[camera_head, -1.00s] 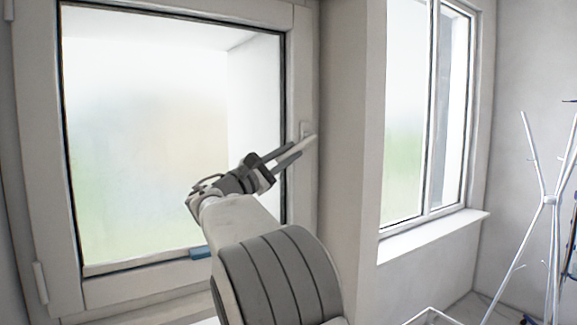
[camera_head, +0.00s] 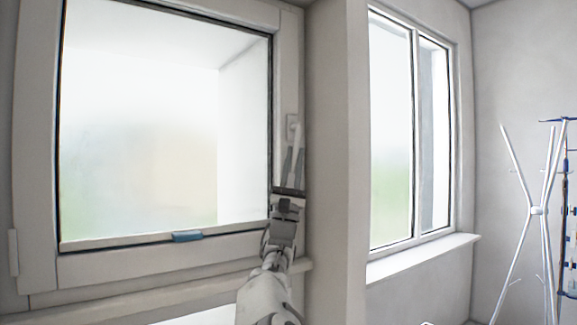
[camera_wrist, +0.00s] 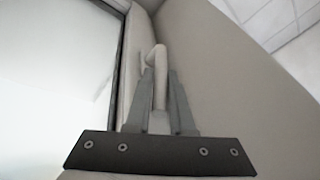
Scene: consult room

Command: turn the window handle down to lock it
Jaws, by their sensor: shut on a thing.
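The white window handle (camera_head: 292,126) is on the right side of the window frame (camera_head: 289,60) in the head view. Its lever hangs roughly straight down from the mount. My gripper (camera_head: 291,160) comes up from below, its two grey fingers on either side of the lever. In the wrist view the handle (camera_wrist: 159,62) bends at its top, and its lever runs down between the fingertips of my gripper (camera_wrist: 159,82). The gripper is shut on the lever. The fingers partly hide the lever's lower part in the head view.
The window pane (camera_head: 150,130) is left of my arm, with a blue piece (camera_head: 187,236) on its lower edge. A wall corner (camera_head: 335,150) and a second window (camera_head: 392,140) are to the right. A white coat stand (camera_head: 538,211) stands at the far right.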

